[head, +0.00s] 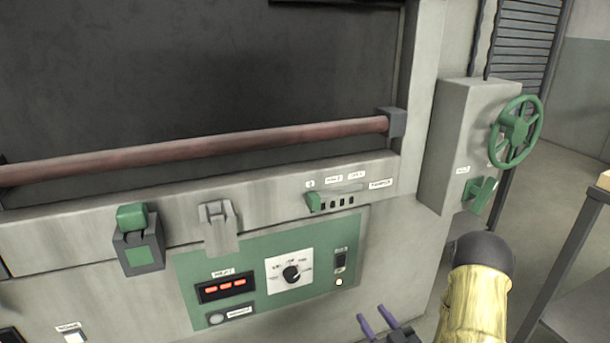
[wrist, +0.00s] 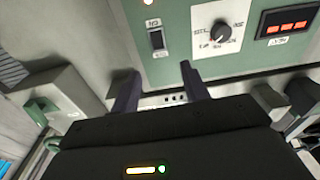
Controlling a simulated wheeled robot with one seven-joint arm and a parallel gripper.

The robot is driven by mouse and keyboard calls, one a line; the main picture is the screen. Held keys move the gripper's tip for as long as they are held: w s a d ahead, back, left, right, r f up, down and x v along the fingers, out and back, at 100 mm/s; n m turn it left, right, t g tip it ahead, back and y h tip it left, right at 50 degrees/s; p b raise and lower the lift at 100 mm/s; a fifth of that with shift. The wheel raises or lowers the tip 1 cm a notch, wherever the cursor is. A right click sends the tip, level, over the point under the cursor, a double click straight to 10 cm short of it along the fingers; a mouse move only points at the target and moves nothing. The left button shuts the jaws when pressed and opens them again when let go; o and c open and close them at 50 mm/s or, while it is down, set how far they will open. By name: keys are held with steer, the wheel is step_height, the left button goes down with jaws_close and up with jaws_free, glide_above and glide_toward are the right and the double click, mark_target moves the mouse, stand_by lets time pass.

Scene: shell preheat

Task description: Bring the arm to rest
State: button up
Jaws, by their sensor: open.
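My gripper (head: 373,318) shows at the bottom edge of the head view, right of centre, with its two purple fingers apart and nothing between them. It stands in front of the lower right of the machine's green control panel (head: 255,311). In the wrist view the open fingers (wrist: 158,76) point toward the same panel, which appears upside down there. My arm's yellow link (head: 470,303) with a dark rounded end is at the lower right. The rest of the arm is out of the head view.
The panel carries a dial (head: 291,273), a red-lit display (head: 224,288) and a small switch (head: 340,259). A reddish bar (head: 200,151) crosses the machine front. A green handwheel (head: 517,131) and green lever (head: 482,194) are at the right. A table (head: 585,235) stands at the right edge.

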steer(key=s+a+r+m+g+h, duration=0.2)
steer(key=s+r+g+h, duration=0.15)
steer(key=s+g, duration=0.4)
steer(key=s+a+r+m+g+h, duration=0.2)
steer(key=s+a+r+g+h, duration=0.15)
steer(key=s+g, duration=0.4)
step_height(320, 180, up, 32)
steer(key=w+p, duration=0.1)
steer(key=p, duration=3.1)
steer(key=shift+d+y, duration=0.4)
steer(key=shift+d, duration=0.05)
